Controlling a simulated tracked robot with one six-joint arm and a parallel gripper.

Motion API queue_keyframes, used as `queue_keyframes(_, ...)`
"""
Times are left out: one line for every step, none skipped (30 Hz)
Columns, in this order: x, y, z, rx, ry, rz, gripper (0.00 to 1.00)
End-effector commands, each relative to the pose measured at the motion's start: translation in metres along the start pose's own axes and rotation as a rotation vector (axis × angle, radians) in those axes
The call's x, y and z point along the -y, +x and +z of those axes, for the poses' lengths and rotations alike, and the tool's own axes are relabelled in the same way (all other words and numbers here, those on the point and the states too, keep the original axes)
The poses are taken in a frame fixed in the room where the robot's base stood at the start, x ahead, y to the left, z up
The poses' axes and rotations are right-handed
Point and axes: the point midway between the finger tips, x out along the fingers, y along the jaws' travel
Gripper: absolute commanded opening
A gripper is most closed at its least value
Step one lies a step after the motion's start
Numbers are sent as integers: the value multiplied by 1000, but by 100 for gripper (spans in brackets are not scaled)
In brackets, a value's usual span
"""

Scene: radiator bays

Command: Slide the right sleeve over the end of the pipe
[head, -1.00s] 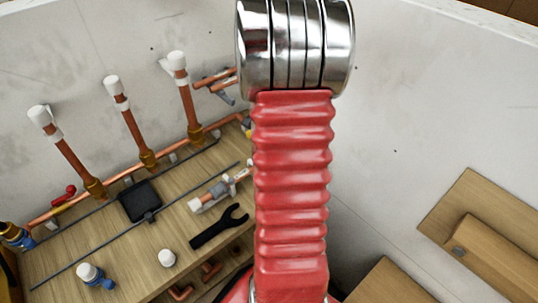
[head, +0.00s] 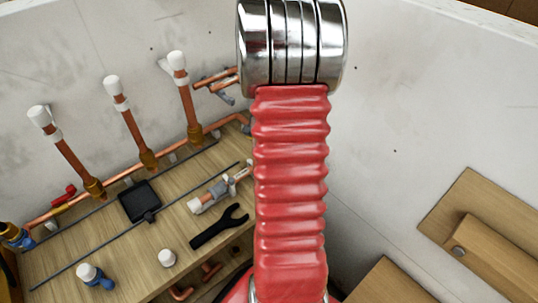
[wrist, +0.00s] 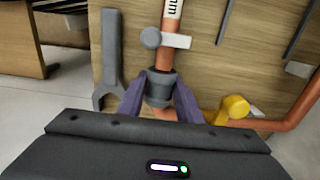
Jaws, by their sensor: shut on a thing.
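In the wrist view my gripper (wrist: 158,103) has its two purple fingers shut on a dark grey sleeve (wrist: 159,86). The copper pipe (wrist: 166,57) runs up from the sleeve, with a white printed label near the top. Copper also shows just below the sleeve between the fingers. I cannot tell how far the sleeve covers the pipe's end. A grey clip (wrist: 152,38) sits on the pipe just above the sleeve. In the head view my red arm hides the gripper and sleeve; the grey clip (head: 222,188) shows left of the arm.
A dark open-ended wrench (head: 220,226) lies near the pipe, and left of it in the wrist view (wrist: 111,60). A yellow part (wrist: 233,108) and another copper pipe (wrist: 290,112) are at the right. Upright white-capped pipes (head: 128,107) stand at the board's back.

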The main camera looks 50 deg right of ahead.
Motion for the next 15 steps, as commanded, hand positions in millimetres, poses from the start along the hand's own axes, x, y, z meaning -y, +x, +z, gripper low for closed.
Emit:
queue_keyframes(0,0,0,0,0,-1,23)
queue_keyframes(0,0,0,-1,0,-1,20)
queue_keyframes(0,0,0,-1,0,-1,18)
queue_keyframes(0,0,0,-1,0,-1,16)
queue_keyframes(0,0,0,-1,0,-1,16)
queue_keyframes(0,0,0,-1,0,-1,15)
queue_keyframes(0,0,0,-1,0,-1,15)
queue_keyframes(1,0,1,-1,-1,-1,15)
queue_keyframes(1,0,2,-1,-1,-1,15)
queue_keyframes(1,0,3,-1,-1,-2,15)
queue_keyframes(1,-1,4,-1,-1,-2,15)
queue_keyframes(1,-1,5,-1,-2,-2,15)
queue_keyframes(1,-1,7,-1,-2,-2,15)
queue_keyframes(1,-1,8,-2,-2,-3,15)
queue_keyframes(1,-1,10,-2,-1,-3,15)
